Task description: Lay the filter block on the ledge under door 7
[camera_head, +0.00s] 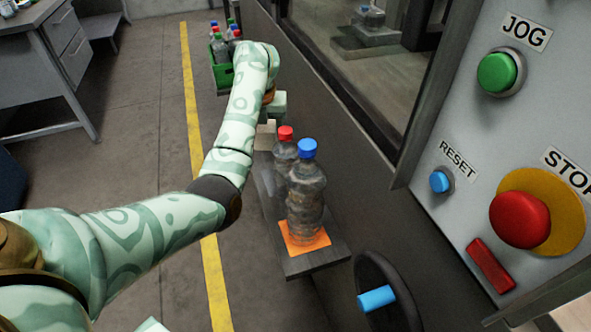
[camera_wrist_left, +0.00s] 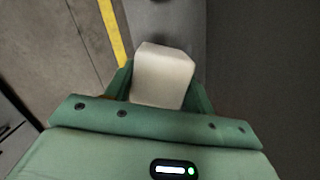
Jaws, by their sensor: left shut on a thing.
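The filter block (camera_head: 265,136) is a small off-white block, held by my left gripper (camera_head: 271,117) beside the machine's front. It also shows in the left wrist view (camera_wrist_left: 164,76), between the green fingers of the left gripper (camera_wrist_left: 163,92). A narrow dark grey ledge (camera_head: 318,262) runs along the machine, and its far part is partly hidden by my arm and the bottles. The block appears over or near the ledge's far part; I cannot tell whether it touches. No door number is readable. My right gripper is not in view.
A bottle with a blue cap (camera_head: 306,195) stands on an orange square (camera_head: 302,236) on the ledge, with a red-capped bottle (camera_head: 284,155) behind it. A green crate (camera_head: 222,77) of bottles is farther back. A control panel (camera_head: 462,130) and handwheel (camera_head: 376,298) are at right.

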